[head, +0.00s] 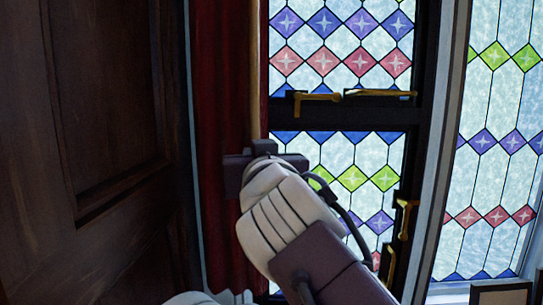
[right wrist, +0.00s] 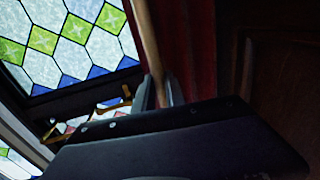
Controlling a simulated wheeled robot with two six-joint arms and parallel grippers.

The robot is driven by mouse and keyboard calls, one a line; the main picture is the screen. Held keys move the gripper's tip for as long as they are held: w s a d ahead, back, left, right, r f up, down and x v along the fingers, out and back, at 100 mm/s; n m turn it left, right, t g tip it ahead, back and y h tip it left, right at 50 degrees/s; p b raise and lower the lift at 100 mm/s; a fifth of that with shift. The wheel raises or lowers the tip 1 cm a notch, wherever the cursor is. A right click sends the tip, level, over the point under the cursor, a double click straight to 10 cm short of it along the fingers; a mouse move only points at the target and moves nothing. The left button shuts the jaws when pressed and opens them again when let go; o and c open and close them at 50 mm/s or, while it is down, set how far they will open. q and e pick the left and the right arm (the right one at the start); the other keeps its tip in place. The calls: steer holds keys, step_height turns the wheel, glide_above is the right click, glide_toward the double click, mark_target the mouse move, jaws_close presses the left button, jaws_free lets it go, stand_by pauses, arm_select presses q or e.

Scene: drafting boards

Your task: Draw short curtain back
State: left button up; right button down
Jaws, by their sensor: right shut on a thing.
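The dark red curtain (head: 222,90) hangs in folds at the left side of the stained-glass window. It also shows in the right wrist view (right wrist: 190,45). A thin tan wooden rod (head: 255,70) hangs upright along the curtain's right edge. My right gripper (head: 248,165) is shut on this rod, near the curtain edge. In the right wrist view the rod (right wrist: 148,40) runs down between the two fingers (right wrist: 160,92). The rod's part below the gripper is hidden in the head view. My left gripper is not in view.
Dark wood panelling (head: 105,110) stands close on the left. The window (head: 340,60) has a black frame with brass handles (head: 315,97) sticking out, close to my right arm. A second stained-glass pane (head: 490,180) stands at the right beyond a pale post (head: 440,150).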

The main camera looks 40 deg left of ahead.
steer(key=shift+w+a+f, duration=0.15)
steer(key=shift+f, duration=0.25)
steer(key=c, duration=1.5)
jaws_free()
steer(key=shift+o, duration=0.6)
steer(key=shift+x, duration=0.8)
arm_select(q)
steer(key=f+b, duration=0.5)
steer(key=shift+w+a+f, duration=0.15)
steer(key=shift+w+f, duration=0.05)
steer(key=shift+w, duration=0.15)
arm_select(e)
steer(key=v, duration=0.9)
steer(key=shift+w, duration=0.15)
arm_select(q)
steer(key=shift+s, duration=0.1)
